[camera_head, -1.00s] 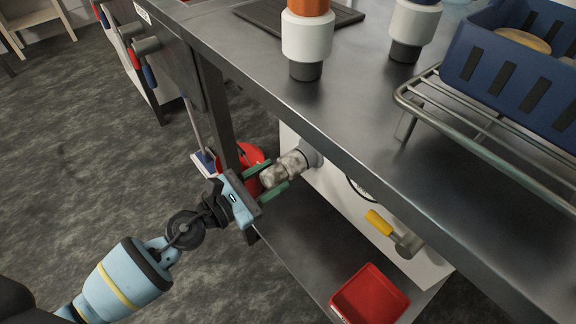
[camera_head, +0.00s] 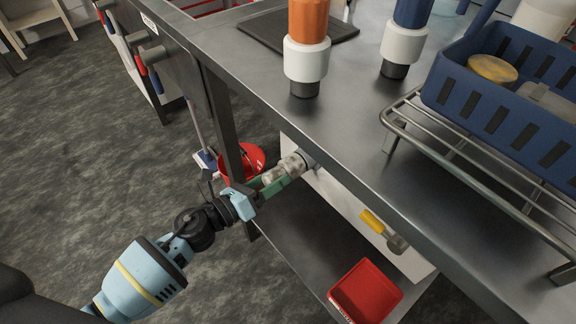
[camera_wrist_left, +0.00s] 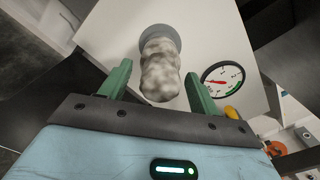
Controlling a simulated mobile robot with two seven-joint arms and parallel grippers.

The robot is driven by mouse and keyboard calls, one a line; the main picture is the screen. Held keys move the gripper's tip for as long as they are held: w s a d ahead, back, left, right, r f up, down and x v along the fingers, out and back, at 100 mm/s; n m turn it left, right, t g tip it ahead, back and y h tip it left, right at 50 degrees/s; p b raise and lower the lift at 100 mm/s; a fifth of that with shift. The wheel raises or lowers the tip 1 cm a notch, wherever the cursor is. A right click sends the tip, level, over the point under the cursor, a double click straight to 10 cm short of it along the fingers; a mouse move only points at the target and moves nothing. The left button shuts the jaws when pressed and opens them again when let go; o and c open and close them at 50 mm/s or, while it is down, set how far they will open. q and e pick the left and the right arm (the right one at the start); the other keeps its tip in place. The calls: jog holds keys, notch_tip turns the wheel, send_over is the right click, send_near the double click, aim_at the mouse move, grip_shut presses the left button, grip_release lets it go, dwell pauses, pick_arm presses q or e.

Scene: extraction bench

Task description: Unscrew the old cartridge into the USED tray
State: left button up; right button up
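The old cartridge (camera_head: 286,169), mottled grey-white, sticks out sideways from a grey collar on the white panel under the bench. It also shows in the left wrist view (camera_wrist_left: 160,70), end towards me. My left gripper (camera_head: 272,181) is at the cartridge's free end. Its green fingers stand on either side of the cartridge; in the wrist view gaps show on both sides, so it is open and not clamped. A red tray (camera_head: 366,292) sits on the lower shelf at the lower right; I cannot read a label on it. My right gripper is not in view.
A yellow-handled valve (camera_head: 372,222) sticks out from the panel right of the cartridge. A round gauge (camera_wrist_left: 228,80) is beside it. The bench edge overhangs above. A red bucket (camera_head: 243,160) stands behind the bench leg. Bottles, a wire rack and a blue basket (camera_head: 500,100) occupy the benchtop.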

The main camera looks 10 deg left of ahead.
pick_arm(q)
jog(key=shift+f+m+b, duration=0.1)
jog(key=shift+m+b, duration=0.35)
jog(key=shift+m, duration=0.35)
jog(key=m+b, duration=0.2)
jog(key=m, duration=0.2)
jog(key=shift+f+m, duration=0.1)
jog(key=shift+m, duration=0.2)
jog(key=m, duration=0.3)
jog(key=shift+m+b, duration=0.3)
jog(key=shift+b, duration=0.1)
jog(key=shift+r+m, duration=0.25)
jog(key=shift+m, duration=0.35)
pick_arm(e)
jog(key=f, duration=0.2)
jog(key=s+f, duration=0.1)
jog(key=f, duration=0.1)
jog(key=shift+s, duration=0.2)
pick_arm(q)
jog(key=shift+c, duration=0.3)
